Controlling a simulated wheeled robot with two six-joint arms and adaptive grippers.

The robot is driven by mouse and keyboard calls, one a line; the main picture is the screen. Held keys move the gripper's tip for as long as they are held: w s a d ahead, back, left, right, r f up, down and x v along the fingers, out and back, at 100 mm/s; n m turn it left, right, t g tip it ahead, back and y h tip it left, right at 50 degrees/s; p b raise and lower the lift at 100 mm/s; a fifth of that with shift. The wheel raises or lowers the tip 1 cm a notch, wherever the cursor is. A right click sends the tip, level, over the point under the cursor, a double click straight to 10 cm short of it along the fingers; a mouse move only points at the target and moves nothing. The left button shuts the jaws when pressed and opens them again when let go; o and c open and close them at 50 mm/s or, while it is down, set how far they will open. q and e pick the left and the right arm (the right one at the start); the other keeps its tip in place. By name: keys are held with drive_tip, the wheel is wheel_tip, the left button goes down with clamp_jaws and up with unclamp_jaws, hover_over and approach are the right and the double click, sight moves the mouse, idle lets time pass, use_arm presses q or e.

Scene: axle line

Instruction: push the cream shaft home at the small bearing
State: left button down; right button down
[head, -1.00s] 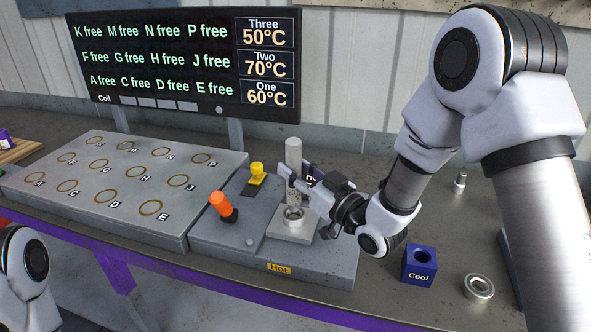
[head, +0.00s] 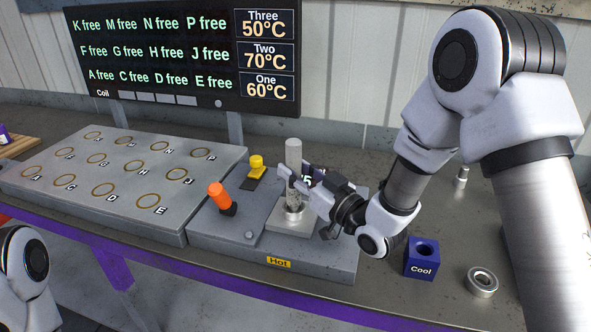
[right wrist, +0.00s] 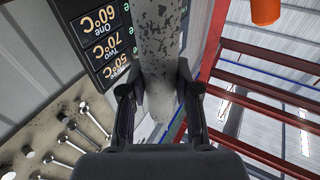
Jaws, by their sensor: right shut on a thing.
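A pale grey-cream speckled shaft (head: 293,154) stands upright over a metal ring that looks like a bearing (head: 293,208), on a square pale plate (head: 291,225) of the hot station. My right gripper (head: 296,183) comes from the right and is shut on the shaft's middle. The shaft's lower end is at the ring; how deep it sits is hidden. In the right wrist view the shaft (right wrist: 156,35) runs between the two fingers. A second, loose bearing (head: 481,282) lies on the bench at right. Only part of my left arm shows, without its gripper.
An orange-topped knob (head: 219,195) and a yellow one (head: 256,166) stand left of the plate. A blue block marked Cool (head: 421,259) is right of the station. A lettered slab (head: 120,180) fills the left. A display (head: 185,55) stands behind.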

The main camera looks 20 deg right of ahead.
sight(296, 142)
drive_tip(key=shift+f+b, duration=0.45)
drive_tip(key=shift+f, duration=0.05)
drive_tip(key=c, duration=0.8)
unclamp_jaws()
drive_tip(key=shift+o, duration=0.2)
wheel_tip(296, 142, up, 9)
drive_tip(key=shift+s+r, duration=0.1)
drive_tip(key=shift+r, duration=0.45)
